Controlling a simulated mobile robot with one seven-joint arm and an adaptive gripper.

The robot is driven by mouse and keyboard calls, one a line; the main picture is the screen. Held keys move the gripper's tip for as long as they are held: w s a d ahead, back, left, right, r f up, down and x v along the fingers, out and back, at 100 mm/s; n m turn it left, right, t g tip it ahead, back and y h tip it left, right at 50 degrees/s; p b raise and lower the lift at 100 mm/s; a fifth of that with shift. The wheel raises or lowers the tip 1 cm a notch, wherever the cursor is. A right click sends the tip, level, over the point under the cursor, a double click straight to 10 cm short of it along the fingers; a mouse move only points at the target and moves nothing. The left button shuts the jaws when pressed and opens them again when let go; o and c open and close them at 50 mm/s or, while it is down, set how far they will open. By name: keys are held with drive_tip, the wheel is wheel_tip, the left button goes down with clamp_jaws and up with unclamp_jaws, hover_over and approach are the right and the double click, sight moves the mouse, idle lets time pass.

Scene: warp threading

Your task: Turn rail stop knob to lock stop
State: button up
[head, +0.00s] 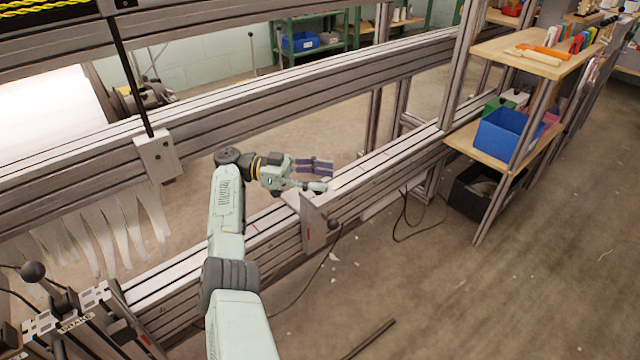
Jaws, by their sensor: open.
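A pale plate-like block (314,222), which looks like the rail stop, sits across the lower grey slotted rail (385,165) near the middle of the head view. A small dark knob (333,225) shows on its right side. Its turn position is too small to tell. My gripper (327,177) is open just above and behind the block, with its fingers pointing right. One finger side looks purple and the other pale green. No object shows between the fingers. I cannot tell whether the lower finger touches the block or rail.
An upper rail (270,90) runs behind my arm, with a pale bracket (157,155) and black rod at left. White strips (120,225) hang below it. A wooden shelf with a blue bin (508,135) stands at right. Dark cables lie on the floor.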

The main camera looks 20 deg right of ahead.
wheel_tip(320, 180, up, 8)
drive_tip(key=shift+f, duration=0.2)
idle(0.3)
